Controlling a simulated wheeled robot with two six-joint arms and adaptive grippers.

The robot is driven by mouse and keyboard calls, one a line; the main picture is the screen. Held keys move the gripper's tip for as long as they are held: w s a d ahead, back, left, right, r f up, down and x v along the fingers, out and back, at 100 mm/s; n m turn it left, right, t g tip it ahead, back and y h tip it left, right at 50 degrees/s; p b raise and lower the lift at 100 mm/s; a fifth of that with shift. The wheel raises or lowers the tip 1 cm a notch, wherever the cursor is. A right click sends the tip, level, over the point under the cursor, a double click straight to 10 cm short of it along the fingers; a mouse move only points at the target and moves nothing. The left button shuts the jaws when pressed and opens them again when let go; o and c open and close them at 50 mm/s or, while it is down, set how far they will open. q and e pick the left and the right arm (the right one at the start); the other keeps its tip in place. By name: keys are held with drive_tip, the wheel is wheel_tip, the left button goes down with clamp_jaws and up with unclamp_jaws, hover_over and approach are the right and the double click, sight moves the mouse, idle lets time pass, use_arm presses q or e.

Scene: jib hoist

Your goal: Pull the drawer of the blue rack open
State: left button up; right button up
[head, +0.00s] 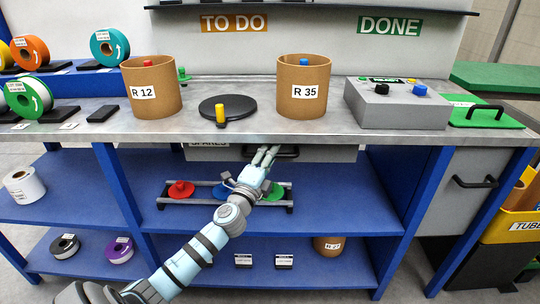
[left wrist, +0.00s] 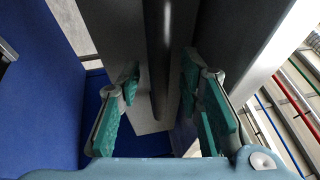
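The drawer (head: 330,154) of the blue rack has a grey front under the steel worktop, with a label reading SPARES, and looks shut. Its black handle (head: 288,153) is partly hidden by my left gripper (head: 265,153), which reaches up to it from below. In the left wrist view the handle (left wrist: 158,60) is a dark bar running between the spread green pads of my left gripper (left wrist: 160,98). The fingers are open, with gaps on both sides of the bar. My right gripper is in neither view.
The blue rack (head: 110,185) has shelves below with spools and a rail of coloured parts (head: 178,192). On the worktop stand two brown tubs (head: 150,100), a black disc (head: 240,103) and a grey button box (head: 390,110). A grey cabinet with another black handle (head: 475,182) is at the right.

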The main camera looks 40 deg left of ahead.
use_arm(q)
drive_tip(key=shift+w, duration=0.1)
clamp_jaws()
idle(0.3)
